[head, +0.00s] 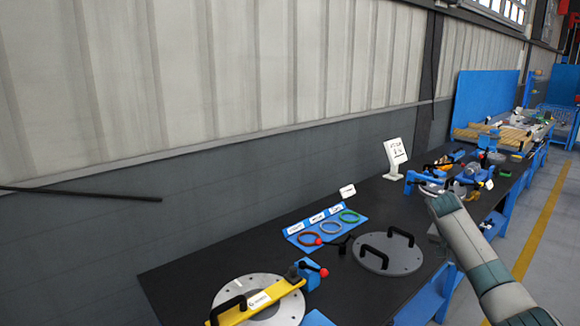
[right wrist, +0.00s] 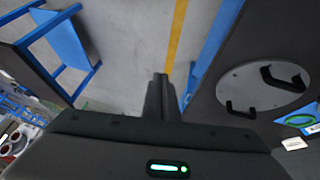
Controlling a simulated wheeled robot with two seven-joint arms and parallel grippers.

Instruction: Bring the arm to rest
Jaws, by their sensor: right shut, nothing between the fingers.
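My right arm comes into the head view from the lower right, and its gripper (head: 436,235) hangs beside the workbench's front edge. In the right wrist view my right gripper (right wrist: 161,82) is shut and empty, with the floor behind its fingers. A round grey cover plate with two black handles (head: 378,262) lies on the black bench (head: 365,296) left of this gripper; it also shows in the right wrist view (right wrist: 245,92). A flanged disc (head: 228,294) with a yellow bar (head: 247,307) across it sits at the front left. My left gripper is in neither view.
A blue tray with red, white and green rings (head: 326,229) lies behind the cover plate. A white sign (head: 395,153) stands at the back. Blue fixtures (head: 420,181) crowd the bench beyond my arm. The floor (head: 555,270) with its yellow line is clear at right.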

